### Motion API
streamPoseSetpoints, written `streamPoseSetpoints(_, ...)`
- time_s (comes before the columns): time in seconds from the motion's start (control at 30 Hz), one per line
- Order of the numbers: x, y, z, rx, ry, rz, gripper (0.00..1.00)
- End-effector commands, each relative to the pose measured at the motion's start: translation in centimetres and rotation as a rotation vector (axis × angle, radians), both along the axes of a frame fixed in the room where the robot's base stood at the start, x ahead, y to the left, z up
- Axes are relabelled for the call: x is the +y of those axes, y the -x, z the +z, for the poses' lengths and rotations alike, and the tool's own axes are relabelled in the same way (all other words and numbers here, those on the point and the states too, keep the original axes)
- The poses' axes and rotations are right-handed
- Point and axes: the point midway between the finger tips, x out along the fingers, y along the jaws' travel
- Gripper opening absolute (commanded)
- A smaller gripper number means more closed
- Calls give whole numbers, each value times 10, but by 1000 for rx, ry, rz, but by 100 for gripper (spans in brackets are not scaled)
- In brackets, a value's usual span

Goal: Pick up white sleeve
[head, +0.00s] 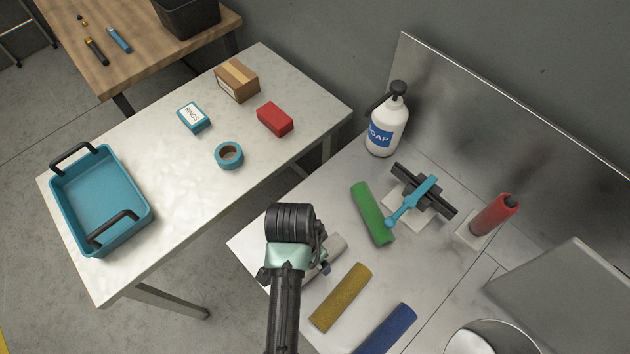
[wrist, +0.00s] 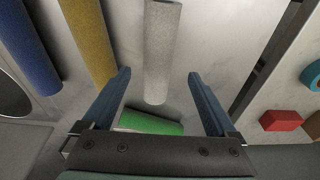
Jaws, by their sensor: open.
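The white sleeve (wrist: 161,45) is a pale, rough-surfaced cylinder lying on the metal counter. In the wrist view it runs from the top edge down to the space between the fingers. In the head view its pale end (head: 337,243) shows beside my arm, and the rest is hidden. My gripper (wrist: 157,75) is open and empty, with one blue finger to each side of the sleeve's near end in the picture. I cannot tell how far above the sleeve the fingertips are.
A yellow sleeve (head: 341,297) and a blue sleeve (head: 387,329) lie nearby, and a green sleeve (head: 372,213) lies further back. A soap bottle (head: 387,125) stands by the backsplash. A gap separates the counter from the table (head: 190,215).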

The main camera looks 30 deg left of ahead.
Motion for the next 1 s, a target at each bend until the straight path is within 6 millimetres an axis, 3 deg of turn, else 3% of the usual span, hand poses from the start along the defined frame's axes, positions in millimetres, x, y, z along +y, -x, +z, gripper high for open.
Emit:
streamPoseSetpoints(0.3,-5,0,-41,4,1,1,92)
streamPoseSetpoints(0.63,-5,-1,-48,0,0,0,92)
streamPoseSetpoints(1.0,-5,-1,-48,0,0,0,28)
